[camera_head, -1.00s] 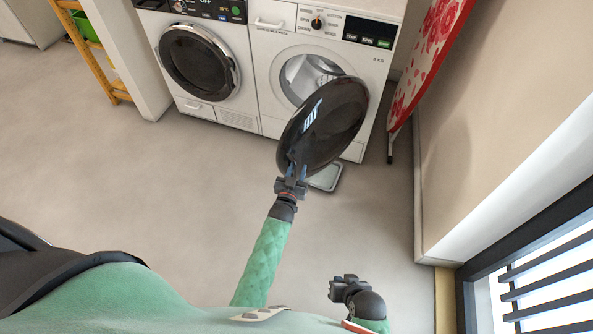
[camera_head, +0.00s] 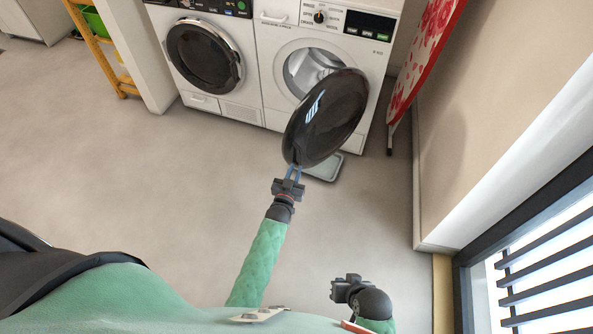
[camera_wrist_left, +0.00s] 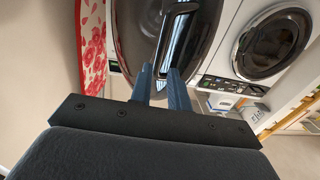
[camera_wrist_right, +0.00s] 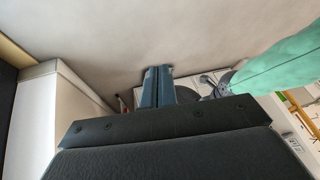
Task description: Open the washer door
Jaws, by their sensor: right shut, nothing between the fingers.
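The white washer (camera_head: 378,65) stands at the back, its drum opening (camera_head: 312,70) uncovered. Its round dark door (camera_head: 326,117) is swung wide open toward me. In the left wrist view the door (camera_wrist_left: 140,30) fills the upper middle, with a shiny handle (camera_wrist_left: 178,35) ahead of the fingers. My left gripper (camera_head: 294,172) is at the door's lower near edge, its blue fingers apart with nothing held between them; I cannot tell whether they touch the door. My right gripper (camera_head: 334,288) is low in front, away from the washer; its fingers (camera_wrist_right: 157,84) are shut and empty.
A second machine with a dark closed door (camera_head: 204,55) stands left of the washer. A red-and-white floral ironing board (camera_head: 425,55) leans at the right wall. A flat grey scale-like object (camera_head: 325,168) lies on the floor below the door. The floor at left is clear.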

